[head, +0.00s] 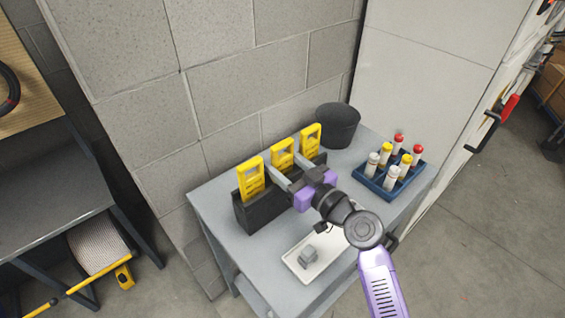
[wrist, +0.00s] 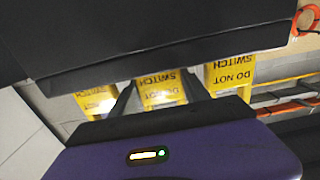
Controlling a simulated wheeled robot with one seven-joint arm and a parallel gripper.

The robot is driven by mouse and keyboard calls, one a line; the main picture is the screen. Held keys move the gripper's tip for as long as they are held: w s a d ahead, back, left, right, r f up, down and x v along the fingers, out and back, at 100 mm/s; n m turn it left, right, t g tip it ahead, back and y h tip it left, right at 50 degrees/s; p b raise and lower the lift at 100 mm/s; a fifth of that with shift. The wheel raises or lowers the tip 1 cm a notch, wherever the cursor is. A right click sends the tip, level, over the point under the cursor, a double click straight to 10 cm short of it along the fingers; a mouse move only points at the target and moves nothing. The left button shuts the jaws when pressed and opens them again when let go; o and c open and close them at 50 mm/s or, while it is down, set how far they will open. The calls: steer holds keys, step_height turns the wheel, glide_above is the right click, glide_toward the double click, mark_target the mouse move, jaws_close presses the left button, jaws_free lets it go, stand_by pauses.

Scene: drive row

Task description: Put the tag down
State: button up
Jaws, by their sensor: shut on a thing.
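Three yellow tags stand in a row at a black rack (head: 262,207) on the small grey table: a left tag (head: 250,178), a middle tag (head: 282,153) and a right tag (head: 311,138). My gripper (head: 285,175) reaches in from the front and is shut on the middle tag. In the wrist view the two dark fingers flank this middle tag (wrist: 160,90), with the outer tags (wrist: 97,100) (wrist: 230,75) beside them. All three look upright. My gripper hides the middle tag's lower end, so I cannot tell whether it sits in its slot.
A white tray (head: 289,258) with a small grey block (head: 309,256) lies at the table's front. A blue rack (head: 372,184) of capped tubes stands at the right. A dark round bin (head: 338,125) stands at the back. A block wall (head: 240,85) rises behind.

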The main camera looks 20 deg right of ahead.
steer(key=shift+f, duration=0.2)
steer(key=o, duration=1.4)
steer(key=shift+r, duration=0.1)
steer(key=shift+r, duration=0.25)
steer(key=b+v, duration=0.3)
steer(key=v, duration=0.9)
steer(key=shift+f, duration=0.1)
